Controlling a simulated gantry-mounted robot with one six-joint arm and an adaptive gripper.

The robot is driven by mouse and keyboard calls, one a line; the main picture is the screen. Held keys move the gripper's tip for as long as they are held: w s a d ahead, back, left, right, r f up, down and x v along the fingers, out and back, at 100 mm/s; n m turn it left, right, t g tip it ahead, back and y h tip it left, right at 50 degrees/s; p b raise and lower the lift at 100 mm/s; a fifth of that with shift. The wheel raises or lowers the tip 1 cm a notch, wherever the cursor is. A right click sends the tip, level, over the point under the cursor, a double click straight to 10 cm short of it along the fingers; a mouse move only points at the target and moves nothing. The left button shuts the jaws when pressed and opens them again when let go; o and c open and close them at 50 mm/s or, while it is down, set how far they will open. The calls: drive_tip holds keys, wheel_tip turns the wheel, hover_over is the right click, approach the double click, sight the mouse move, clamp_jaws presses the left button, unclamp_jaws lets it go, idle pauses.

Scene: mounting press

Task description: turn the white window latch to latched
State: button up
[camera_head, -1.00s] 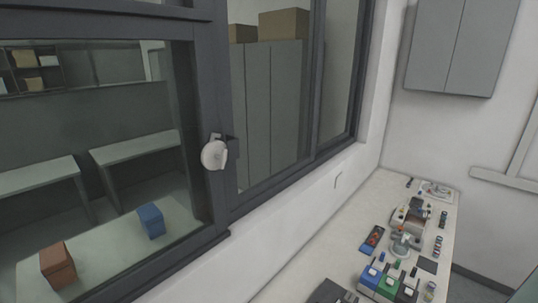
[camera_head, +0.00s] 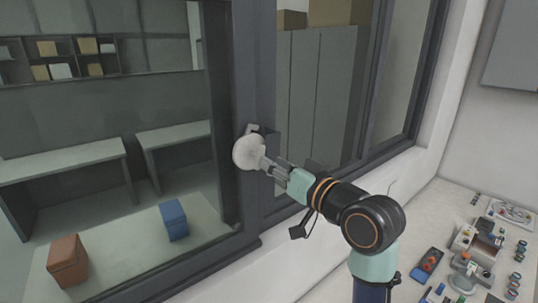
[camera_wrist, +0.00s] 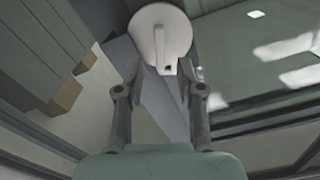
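The white window latch (camera_head: 247,152) is a round disc on the dark vertical window post. In the wrist view, the latch (camera_wrist: 176,33) shows a raised grip bar across its face. My gripper (camera_head: 269,166) is close in front of the latch, reaching in from the right. In the wrist view my gripper's fingers (camera_wrist: 160,72) are spread apart, with the near end of the bar between the tips. A gap shows on each side of the bar. Part of the disc's lower right side is hidden by the fingertips in the head view.
The dark window frame (camera_head: 255,70) surrounds the latch, with glass panes on both sides. A bench (camera_head: 435,215) with several small devices stands at the lower right. A grey wall cabinet (camera_head: 512,50) hangs at the upper right. Tables and boxes show behind the glass.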

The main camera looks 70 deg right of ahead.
drive_tip(key=p+x, duration=0.1)
drive_tip(key=x, duration=0.5)
clamp_jaws()
